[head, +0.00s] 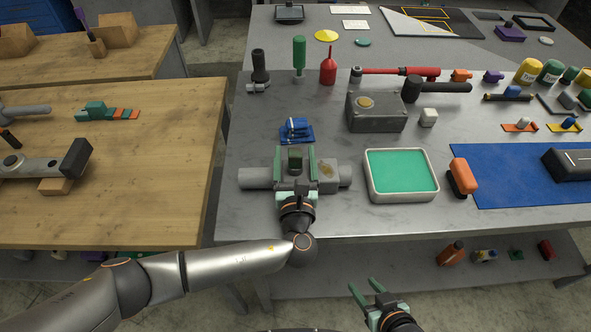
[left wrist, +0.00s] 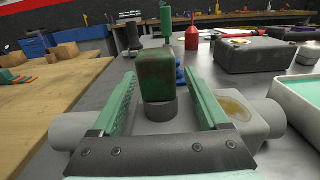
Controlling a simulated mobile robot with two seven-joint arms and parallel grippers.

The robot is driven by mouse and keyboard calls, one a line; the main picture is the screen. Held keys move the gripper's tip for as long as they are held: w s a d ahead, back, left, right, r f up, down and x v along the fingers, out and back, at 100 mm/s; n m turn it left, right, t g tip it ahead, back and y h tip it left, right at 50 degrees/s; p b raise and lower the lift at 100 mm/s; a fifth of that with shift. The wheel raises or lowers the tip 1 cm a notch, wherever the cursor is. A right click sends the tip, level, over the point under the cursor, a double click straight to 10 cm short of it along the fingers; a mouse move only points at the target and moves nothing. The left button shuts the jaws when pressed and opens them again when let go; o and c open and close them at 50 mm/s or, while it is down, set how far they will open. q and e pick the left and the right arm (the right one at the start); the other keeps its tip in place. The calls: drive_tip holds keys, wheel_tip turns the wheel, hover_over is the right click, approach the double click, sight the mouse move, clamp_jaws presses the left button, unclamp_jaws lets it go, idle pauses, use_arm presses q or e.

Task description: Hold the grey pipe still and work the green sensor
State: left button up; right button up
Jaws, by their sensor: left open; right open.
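The grey pipe (head: 258,179) lies left to right near the front edge of the grey table, with a boxy section bearing a brownish-yellow patch at its right. The green sensor (head: 295,164) stands up from the pipe's middle; in the left wrist view it is a dark green block (left wrist: 157,76) on a grey round collar (left wrist: 161,109). My left gripper (head: 295,162) is open, its green fingers on either side of the sensor with gaps showing. My right gripper (head: 362,289) is open and empty, low in front of the table's front edge, apart from the pipe.
A white tray with a green inside (head: 402,171) stands right of the pipe. A blue clamp-like piece (head: 297,130) lies just behind it. A grey box (head: 376,112) and an orange-and-black object (head: 462,177) stand further right. A wooden table (head: 150,190) is at the left.

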use_arm(q)
drive_tip(key=shift+w, duration=0.4)
drive_tip(key=shift+c, duration=0.2)
clamp_jaws()
idle(0.3)
drive_tip(key=shift+c, duration=1.4)
unclamp_jaws()
clamp_jaws()
idle(0.7)
